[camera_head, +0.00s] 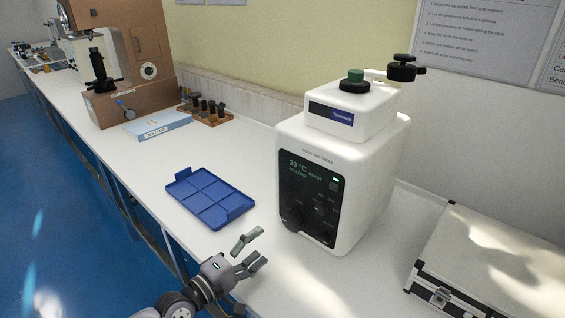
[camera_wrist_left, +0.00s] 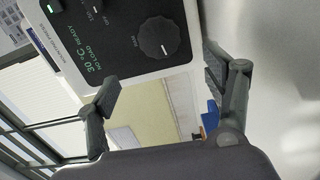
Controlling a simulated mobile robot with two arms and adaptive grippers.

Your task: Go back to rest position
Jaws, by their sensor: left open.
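The tester's black panel (camera_head: 310,195) reads 30 °C, READY and NO LOAD. In the left wrist view, both open fingers of the left gripper (camera_wrist_left: 170,90) show with nothing between them. The panel with its round knob (camera_wrist_left: 159,38) lies beyond them. My right gripper is in neither view.
A blue compartment tray (camera_head: 208,197) lies left of the tester, close to my left gripper. An aluminium case (camera_head: 500,260) stands at the right. A light-blue box (camera_head: 158,125), a wooden rack (camera_head: 207,110) and a brown machine (camera_head: 125,60) stand farther back. Bare bench (camera_head: 255,155) lies between.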

